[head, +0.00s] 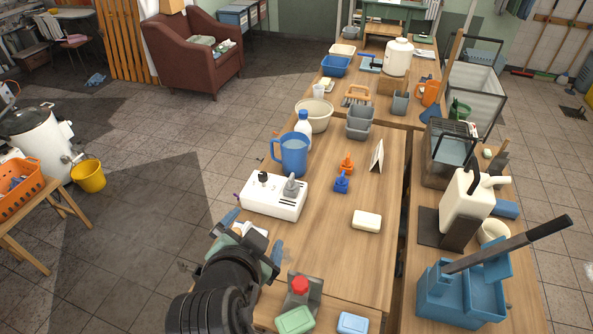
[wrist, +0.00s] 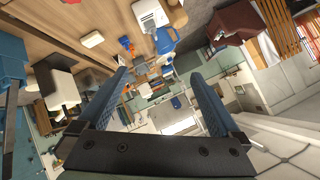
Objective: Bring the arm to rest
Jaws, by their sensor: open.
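My gripper (head: 248,240) is at the near left edge of the wooden table in the head view, with my dark arm coming up from the bottom. In the wrist view, the two blue fingers of my gripper (wrist: 160,80) stand wide apart with nothing between them. The wrist camera looks out past the fingers over the table and the room beyond, and its picture is tilted. The white box with a grey knob (head: 275,195) stands on the table just beyond my gripper.
Around my gripper are a red-topped grey dispenser (head: 299,287), a green block (head: 295,320) and a blue block (head: 352,323). A blue jug (head: 292,157), white bar (head: 367,221) and small blue bottle (head: 341,183) stand farther along the table. Open floor (head: 130,240) lies to the left.

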